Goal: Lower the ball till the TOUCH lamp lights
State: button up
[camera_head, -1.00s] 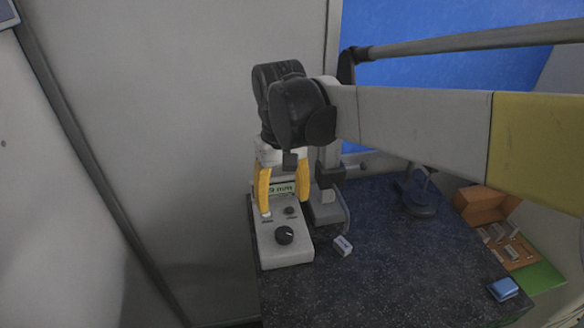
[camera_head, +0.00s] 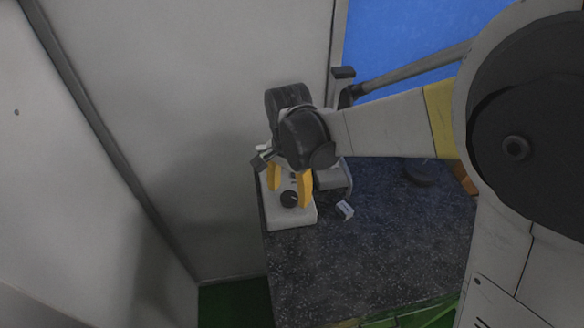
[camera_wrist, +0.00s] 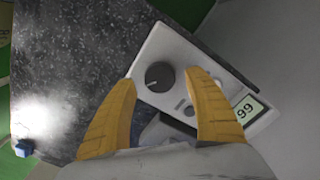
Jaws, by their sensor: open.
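A white control box (camera_head: 291,219) with a black round knob (camera_head: 289,199) stands at the left edge of the dark speckled bench. My gripper (camera_head: 290,196) is open and points down over the box, with its yellow fingers to either side of the knob. In the wrist view the knob (camera_wrist: 160,76) lies between the fingertips, with no clear contact. I cannot make out the ball or the TOUCH lamp.
A small white block (camera_head: 345,210) lies on the bench (camera_head: 370,260) right of the box. A grey stand part (camera_head: 332,180) stands close beside the box. A wall rises at the left. The front of the bench is clear. A blue object (camera_wrist: 23,148) shows in the wrist view.

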jog(key=shift+f, duration=1.05)
jog(key=shift+c, duration=0.5)
jog(key=c, duration=1.1)
